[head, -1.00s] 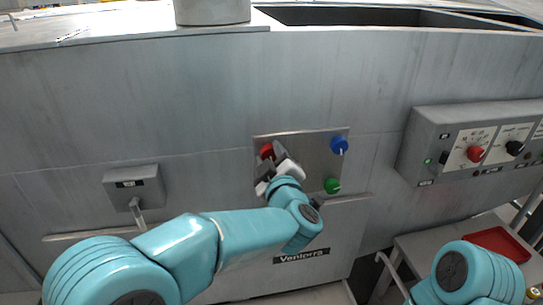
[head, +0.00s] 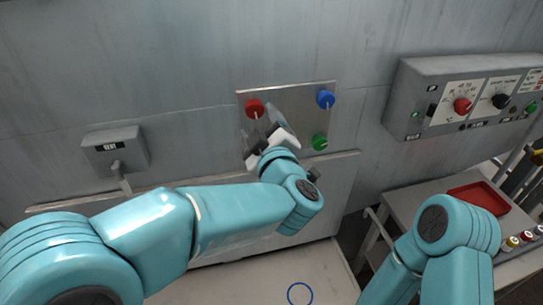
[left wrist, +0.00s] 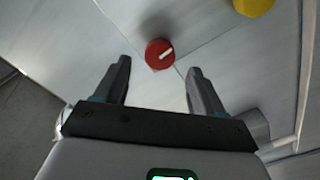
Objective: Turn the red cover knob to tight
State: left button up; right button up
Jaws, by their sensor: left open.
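The red cover knob (head: 254,106) is at the upper left of a metal plate (head: 292,100) on the grey machine front. Its white mark points roughly down in the head view. In the left wrist view the red knob (left wrist: 160,54) lies just beyond the fingertips, centred between them, with its mark slanting to the upper right. My left gripper (head: 266,142) is open and empty, below the knob and apart from it. Its two fingers (left wrist: 158,72) are spread wide in the wrist view. My right arm shows at lower right, but its gripper is out of view.
A blue knob (head: 326,99) and a green knob (head: 320,142) share the plate; a yellow knob (left wrist: 256,5) shows in the wrist view. A grey control box (head: 415,95) juts out at right, above a table with a red tray (head: 480,197). A switch box (head: 115,150) is at left.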

pick_arm(q)
jog(key=s+d+b, duration=0.2)
jog(key=s, duration=0.8)
jog(key=shift+s, duration=0.3)
jog(key=w+a+f+m+g+h, duration=0.1)
jog(key=w+a+f+m, duration=0.15)
jog(key=f, duration=0.45)
jog(key=w+a+f+m+g+h, duration=0.1)
jog(key=w+f+m, duration=0.1)
jog(key=w+f, duration=0.35)
jog(key=s+a+f+m+g+h, duration=0.1)
jog(key=s+a+f+g, duration=0.15)
jog(key=f, duration=0.75)
jog(key=s+a+f+m+g+h, duration=0.1)
jog(key=a+f+m+g, duration=0.15)
jog(key=f, duration=0.65)
jog(key=s+a+f+g+h, duration=0.1)
jog(key=s+a+f+g, duration=0.1)
jog(key=s+f, duration=0.4)
jog(key=s+a+f+g+h, duration=0.1)
jog(key=s+f+g, duration=0.3)
jog(key=s, duration=0.6)
jog(key=s+a+f+m+g+h, duration=0.1)
jog(key=s+a+f+g, duration=0.2)
jog(key=s+f, duration=0.4)
jog(key=shift+s+a+f+g, duration=0.25)
jog(key=shift+s+f+g, duration=0.25)
jog(key=shift+f, duration=0.45)
